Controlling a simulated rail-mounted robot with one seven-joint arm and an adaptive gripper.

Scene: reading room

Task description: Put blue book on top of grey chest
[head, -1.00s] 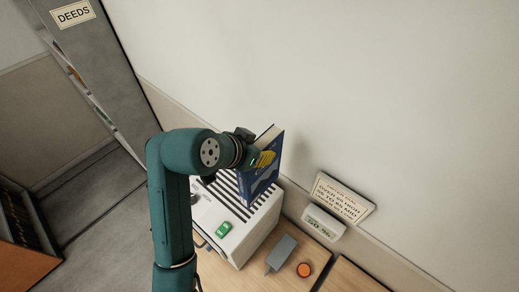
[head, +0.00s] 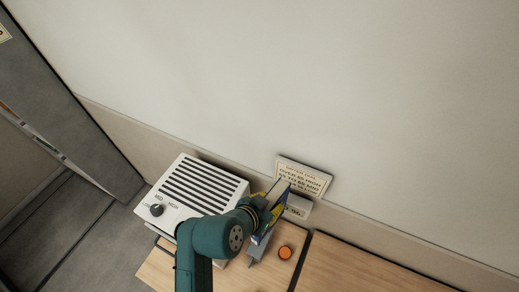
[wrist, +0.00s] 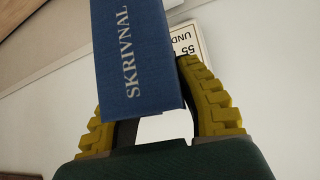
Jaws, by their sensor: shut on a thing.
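The blue book (head: 262,238) is held in my gripper (head: 272,212), seen nearly edge-on in the head view. In the wrist view the blue book (wrist: 135,60) shows its spine, lettered SKRIVNAL, between the yellow finger pads of my gripper (wrist: 155,100). The book is off the table, over the area right of the slotted box. I cannot make out a grey chest in either view.
A whitish slotted box (head: 198,183) with a black knob stands on the wooden table (head: 155,270). A small grey object (head: 256,254) and an orange round thing (head: 285,252) lie there. A sign (head: 304,178) is by the wall. A grey shelf unit (head: 75,120) stands left.

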